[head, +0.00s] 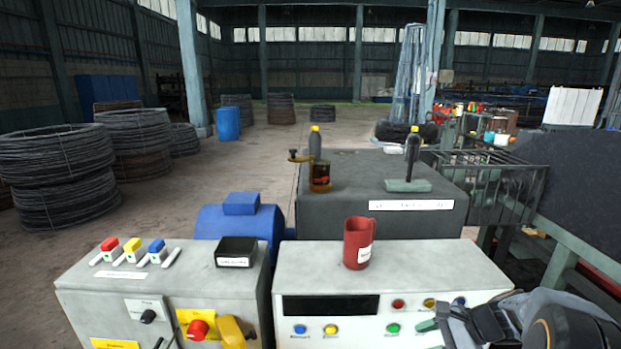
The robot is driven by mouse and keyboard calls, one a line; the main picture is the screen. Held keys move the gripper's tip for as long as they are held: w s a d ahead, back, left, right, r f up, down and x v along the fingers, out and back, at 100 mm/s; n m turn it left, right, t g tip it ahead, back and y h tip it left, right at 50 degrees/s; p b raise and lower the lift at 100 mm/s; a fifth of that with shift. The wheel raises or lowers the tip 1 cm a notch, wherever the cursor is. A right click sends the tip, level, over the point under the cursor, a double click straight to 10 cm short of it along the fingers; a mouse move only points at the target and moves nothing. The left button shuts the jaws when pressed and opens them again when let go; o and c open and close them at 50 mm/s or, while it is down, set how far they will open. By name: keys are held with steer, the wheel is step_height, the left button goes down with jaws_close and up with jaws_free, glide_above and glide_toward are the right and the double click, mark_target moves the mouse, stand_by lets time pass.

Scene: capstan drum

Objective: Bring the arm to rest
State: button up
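My arm (560,322) shows only in part, in the bottom right corner of the head view, in front of the right end of the grey control cabinet. Its dark end with my gripper (432,326) points left, by the cabinet's front face. Greenish finger parts show there, but part of the gripper is cut off by the lower edge. I cannot tell whether it is open or shut. I see nothing clearly held in it.
A red mug (358,243) stands on the control cabinet (440,262). A second cabinet (90,290) at left carries coloured switches and a black box (236,251). Behind, a dark block (330,215) bears bottles. A green rail (590,280) runs at right.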

steer(key=s+a+r+n+h, duration=0.2)
steer(key=s+a+n+h, duration=0.2)
steer(key=n, duration=0.4)
steer(key=s+a+r+n+t+h, duration=0.1)
steer(key=s+a+r+n+h, duration=0.2)
steer(key=s+a+n+h, duration=0.2)
steer(key=n, duration=0.3)
steer(key=shift+s+r, duration=0.25)
steer(key=shift+s, duration=0.05)
steer(key=shift+o, duration=0.2)
steer(key=shift+s+d, duration=0.1)
